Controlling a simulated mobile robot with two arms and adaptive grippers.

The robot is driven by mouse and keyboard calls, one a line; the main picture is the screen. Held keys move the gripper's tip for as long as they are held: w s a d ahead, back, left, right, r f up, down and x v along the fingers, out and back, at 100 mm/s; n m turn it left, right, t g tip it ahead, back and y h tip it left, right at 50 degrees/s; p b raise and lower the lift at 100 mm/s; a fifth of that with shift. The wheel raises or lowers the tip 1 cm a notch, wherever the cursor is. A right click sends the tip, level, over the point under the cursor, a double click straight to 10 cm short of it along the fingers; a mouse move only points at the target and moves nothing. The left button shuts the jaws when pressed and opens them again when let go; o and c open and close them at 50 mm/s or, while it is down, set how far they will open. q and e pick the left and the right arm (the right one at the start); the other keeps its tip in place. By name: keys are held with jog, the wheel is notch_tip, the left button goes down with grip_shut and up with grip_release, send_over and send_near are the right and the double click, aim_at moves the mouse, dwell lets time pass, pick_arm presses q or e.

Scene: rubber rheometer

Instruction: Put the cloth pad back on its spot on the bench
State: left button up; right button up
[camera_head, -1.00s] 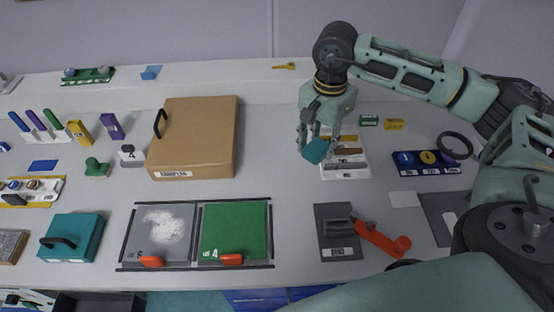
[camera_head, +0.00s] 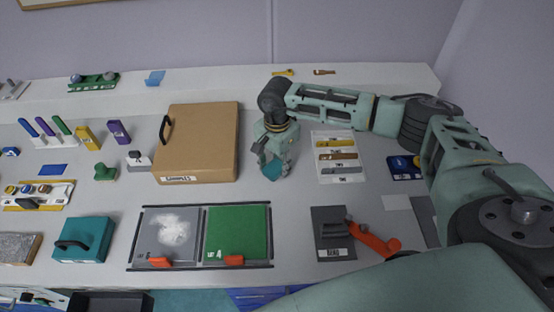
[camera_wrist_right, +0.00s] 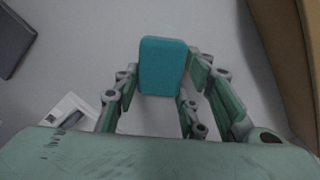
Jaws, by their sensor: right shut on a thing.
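The teal cloth pad (camera_head: 271,172) is between the fingers of my right gripper (camera_head: 273,164), over the bench just right of the brown case. In the right wrist view the pad (camera_wrist_right: 162,66) shows as a rounded teal rectangle, and the gripper's green fingers (camera_wrist_right: 160,92) are shut on its sides. I cannot tell whether the pad touches the bench. A flat blue rectangle (camera_head: 53,169) lies on the bench at the left; I cannot tell whether it is a marked spot. My left gripper is not in view.
The brown case (camera_head: 198,140) stands close on the left of the gripper. A white tray (camera_head: 352,173) with several strips is on the right. The framed panels with the green sheet (camera_head: 238,230) lie nearer the front. Bare bench shows between gripper and tray.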

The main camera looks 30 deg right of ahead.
aim_at(277, 164)
jog(key=shift+f+b, duration=0.2)
jog(key=shift+b, duration=0.1)
jog(key=o, duration=0.7)
jog(key=shift+c, duration=0.2)
jog(key=o, duration=0.4)
jog(key=shift+c, duration=0.2)
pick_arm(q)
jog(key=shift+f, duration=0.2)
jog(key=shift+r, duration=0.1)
pick_arm(e)
jog(key=shift+r, duration=0.2)
jog(key=shift+r, duration=0.2)
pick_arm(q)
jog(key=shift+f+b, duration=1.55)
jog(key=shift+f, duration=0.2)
pick_arm(e)
notch_tip(277, 164, up, 12)
jog(key=shift+f, duration=0.15)
